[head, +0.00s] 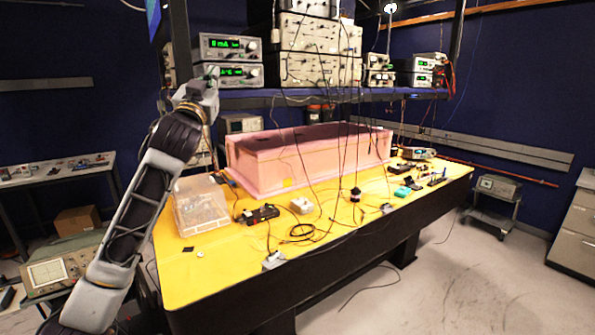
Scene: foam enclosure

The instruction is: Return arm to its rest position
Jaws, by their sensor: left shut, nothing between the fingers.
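My left arm (160,170) comes in from the lower left and reaches up in front of the table's left end. My left gripper (207,78) is at the top of the arm, raised in front of the stacked instruments, small and partly blending with them. It is shut and holds nothing. The pink foam enclosure (270,170) sits on the yellow table (215,265), to the right of and below my left gripper. My right arm and gripper are not in view.
A clear plastic box (200,205) stands on the table's left end, close to my left arm. Cables hang from the instrument shelf (330,97) over the foam. An oscilloscope (55,270) is at lower left. The floor at right (480,280) is largely open.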

